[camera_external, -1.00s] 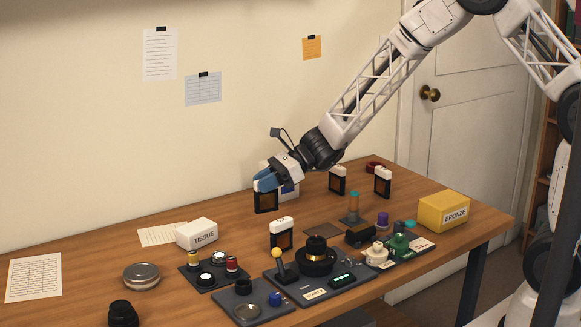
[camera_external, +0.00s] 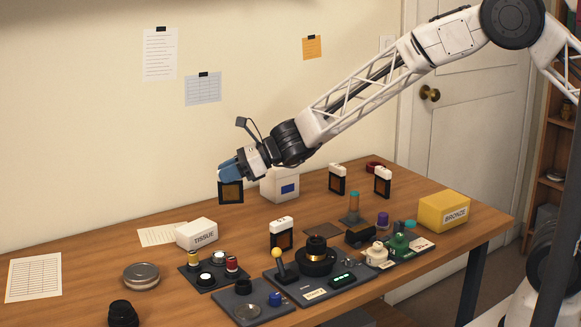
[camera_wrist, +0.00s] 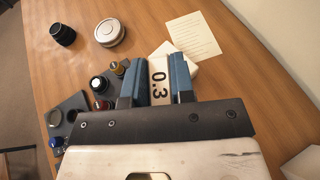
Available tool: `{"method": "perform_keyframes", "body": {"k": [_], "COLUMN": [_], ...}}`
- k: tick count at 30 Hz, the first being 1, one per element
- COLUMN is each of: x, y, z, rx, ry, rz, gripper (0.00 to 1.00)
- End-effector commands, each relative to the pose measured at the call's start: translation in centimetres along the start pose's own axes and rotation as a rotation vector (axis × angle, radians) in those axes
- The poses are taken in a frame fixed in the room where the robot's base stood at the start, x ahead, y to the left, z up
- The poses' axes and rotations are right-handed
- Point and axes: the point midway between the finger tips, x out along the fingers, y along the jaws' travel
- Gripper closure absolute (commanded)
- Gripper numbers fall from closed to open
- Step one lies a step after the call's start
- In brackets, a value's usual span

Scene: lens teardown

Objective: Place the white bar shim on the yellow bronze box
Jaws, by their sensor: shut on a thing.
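My gripper (camera_external: 231,171) is shut on a white bar shim (camera_external: 231,192), which hangs below the blue fingers as a dark frame with an amber window. In the wrist view its white bar, printed 0.3 (camera_wrist: 158,82), sits between the two blue fingers. The shim is held above the table's back left part. The yellow bronze box (camera_external: 443,212) stands at the table's right end, far from my gripper. It is not in the wrist view.
More framed shims stand upright on the table, one in front (camera_external: 281,236) and two at the back right (camera_external: 337,180) (camera_external: 383,183). A white box with a blue panel (camera_external: 280,185), a tissue box (camera_external: 197,233) and a dark tray with lens parts (camera_external: 318,292) also stand there.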

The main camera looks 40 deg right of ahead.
Motion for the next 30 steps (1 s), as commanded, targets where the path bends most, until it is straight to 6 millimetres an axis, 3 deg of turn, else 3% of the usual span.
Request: {"method": "perform_keyframes", "body": {"k": [18, 30], "x": [2.2, 1.7], "y": [2.5, 2.9], "z": [4.5, 6.7], "rx": [0.062, 0.108], "ry": [-0.003, -0.002], "rz": [-0.154, -0.264], "gripper": [1.0, 1.0]}}
